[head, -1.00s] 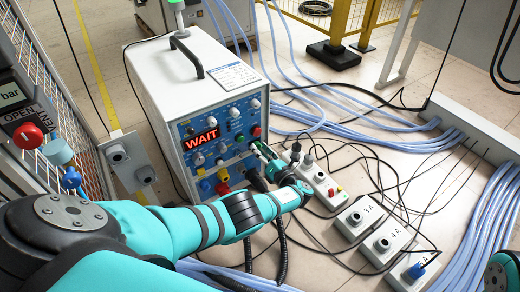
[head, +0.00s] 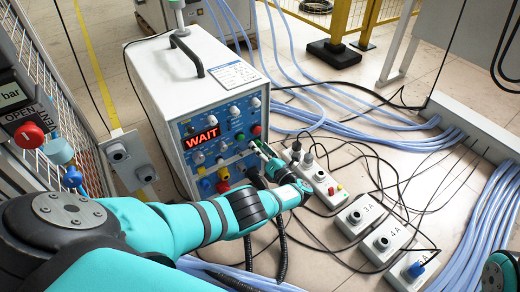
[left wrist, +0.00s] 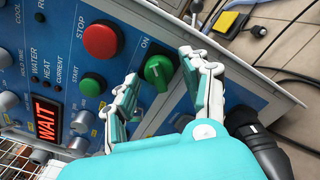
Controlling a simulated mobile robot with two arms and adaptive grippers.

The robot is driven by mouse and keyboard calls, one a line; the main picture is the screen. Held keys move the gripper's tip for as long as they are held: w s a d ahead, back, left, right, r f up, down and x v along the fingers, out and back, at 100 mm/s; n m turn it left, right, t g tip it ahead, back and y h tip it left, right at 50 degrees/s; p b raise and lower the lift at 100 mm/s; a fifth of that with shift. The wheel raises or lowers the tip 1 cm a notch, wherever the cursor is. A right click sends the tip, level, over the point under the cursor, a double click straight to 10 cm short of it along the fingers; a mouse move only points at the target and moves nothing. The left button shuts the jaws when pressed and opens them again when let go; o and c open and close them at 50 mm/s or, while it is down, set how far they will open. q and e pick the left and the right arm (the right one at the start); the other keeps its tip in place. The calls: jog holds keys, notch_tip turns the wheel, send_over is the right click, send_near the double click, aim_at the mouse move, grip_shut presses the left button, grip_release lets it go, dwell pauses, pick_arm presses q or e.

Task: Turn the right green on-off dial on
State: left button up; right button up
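The green on-off dial (left wrist: 158,72) is on the blue panel in the left wrist view, with the word ON printed beside it. A pale line runs across its face. My left gripper (left wrist: 159,66) is open, with one finger on each side of the dial; I cannot tell whether either touches it. In the head view my left gripper (head: 265,152) is at the right side of the heater's front panel and covers part of it. My right gripper is not in view.
The white heater box (head: 196,80) shows a red WAIT display (head: 201,139). A red stop button (left wrist: 101,40) and a green start button (left wrist: 92,84) are beside the dial. Black cables and socket boxes (head: 361,214) lie on the floor to the right.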

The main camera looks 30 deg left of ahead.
pick_arm(q)
jog(key=shift+o, duration=0.2)
jog(key=shift+d, duration=0.15)
jog(key=v, duration=1.1)
jog(key=shift+s+d, duration=0.15)
jog(key=shift+d, duration=0.2)
